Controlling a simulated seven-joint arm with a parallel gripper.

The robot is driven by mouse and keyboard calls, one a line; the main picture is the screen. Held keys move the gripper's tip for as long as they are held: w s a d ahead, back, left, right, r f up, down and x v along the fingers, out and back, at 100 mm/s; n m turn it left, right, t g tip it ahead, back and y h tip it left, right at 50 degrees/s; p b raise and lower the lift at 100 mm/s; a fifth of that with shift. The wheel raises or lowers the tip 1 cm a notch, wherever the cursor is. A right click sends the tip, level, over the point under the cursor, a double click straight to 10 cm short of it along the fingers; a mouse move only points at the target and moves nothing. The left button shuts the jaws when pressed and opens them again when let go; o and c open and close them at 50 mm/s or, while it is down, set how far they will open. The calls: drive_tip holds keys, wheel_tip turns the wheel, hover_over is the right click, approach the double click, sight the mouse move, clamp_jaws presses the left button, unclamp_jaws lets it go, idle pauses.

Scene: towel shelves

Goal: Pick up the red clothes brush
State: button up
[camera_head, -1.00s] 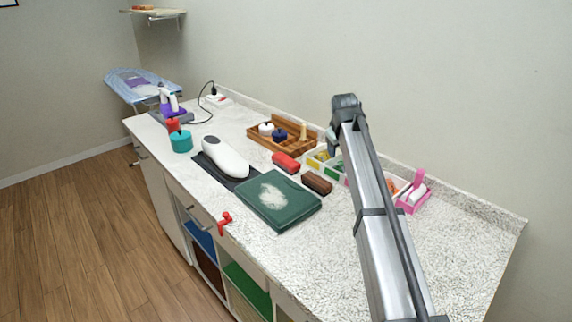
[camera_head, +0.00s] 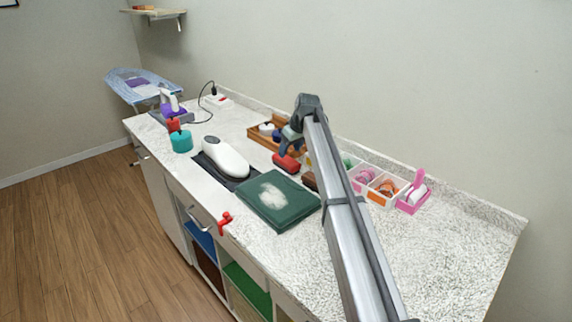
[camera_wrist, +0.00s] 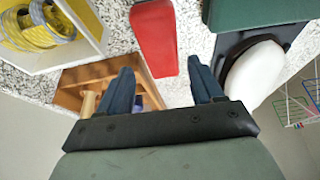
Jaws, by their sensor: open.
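The red clothes brush (camera_head: 286,164) lies on the speckled countertop between the green folded towel and the wooden organizer. It also shows at the top centre of the wrist view (camera_wrist: 154,38). My gripper (camera_head: 288,149) is just above and behind the brush in the head view and hides part of its upper end. In the wrist view my gripper (camera_wrist: 160,70) is open and empty. Its two blue fingers point toward the brush, whose near end shows between the fingertips. I cannot tell the exact height left between them.
A dark brown block (camera_head: 310,181) is partly behind my arm, close to the brush. The green towel (camera_head: 298,212) and a white iron-like device (camera_head: 226,157) lie left of it. The wooden organizer (camera_head: 256,138) and a divided white bin (camera_head: 377,199) stand along the wall. The front right counter is clear.

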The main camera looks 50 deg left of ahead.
sight(287, 159)
drive_tip(key=shift+d+x, duration=0.1)
drive_tip(key=shift+x, duration=1.55)
drive_tip(key=shift+d+x, duration=0.15)
drive_tip(key=shift+x, duration=1.45)
drive_tip(key=c, duration=0.8)
drive_tip(key=shift+o, duration=0.2)
wheel_tip(287, 159, up, 10)
